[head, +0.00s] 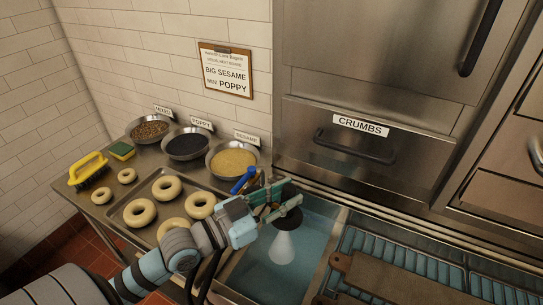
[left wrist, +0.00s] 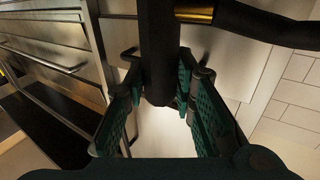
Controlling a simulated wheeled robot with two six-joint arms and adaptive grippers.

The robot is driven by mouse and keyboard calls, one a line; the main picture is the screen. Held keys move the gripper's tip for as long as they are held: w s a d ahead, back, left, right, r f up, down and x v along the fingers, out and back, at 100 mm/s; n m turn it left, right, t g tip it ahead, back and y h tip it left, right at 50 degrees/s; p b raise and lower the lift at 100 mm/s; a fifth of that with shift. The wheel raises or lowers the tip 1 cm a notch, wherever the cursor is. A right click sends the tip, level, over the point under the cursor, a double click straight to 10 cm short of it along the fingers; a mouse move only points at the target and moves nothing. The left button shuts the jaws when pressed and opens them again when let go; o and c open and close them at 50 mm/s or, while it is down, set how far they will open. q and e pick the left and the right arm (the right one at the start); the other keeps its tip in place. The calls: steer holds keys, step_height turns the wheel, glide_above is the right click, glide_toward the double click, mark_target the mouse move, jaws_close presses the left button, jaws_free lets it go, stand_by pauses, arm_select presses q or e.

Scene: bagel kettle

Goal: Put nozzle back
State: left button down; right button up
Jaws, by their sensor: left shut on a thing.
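A pale cone of spray (head: 282,248) comes from the head into the basin. In the left wrist view the dark nozzle (left wrist: 158,60) stands between the green finger pads, with a brass ring and a black hose (left wrist: 265,25) running right. A blue lever (head: 243,180) shows just behind the gripper; I cannot tell what it belongs to. My right gripper is not in view.
Left of the basin are a tray of bagels (head: 140,212) and bowls of mixed, poppy and sesame (head: 234,161) toppings. A blue rack (head: 410,262) and a brown board (head: 385,280) are at right. Steel drawers (head: 355,140) stand behind.

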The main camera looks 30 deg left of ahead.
arm_select(q)
steer(key=w+a+n+t+y+b, duration=0.1)
steer(key=w+a+y+b, duration=0.3)
steer(key=w, duration=0.6)
step_height(320, 180, down, 6)
steer(key=a+h+b, duration=0.1)
steer(key=h+b, duration=0.1)
steer(key=b, duration=0.3)
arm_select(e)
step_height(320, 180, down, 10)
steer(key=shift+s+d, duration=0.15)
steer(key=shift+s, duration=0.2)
arm_select(q)
steer(key=shift+s+a+f+b, duration=0.1)
steer(key=shift+s+f+b, duration=0.05)
steer(key=shift+f+b, duration=0.45)
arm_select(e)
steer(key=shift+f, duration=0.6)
arm_select(q)
steer(key=c, duration=1.3)
jaws_free()
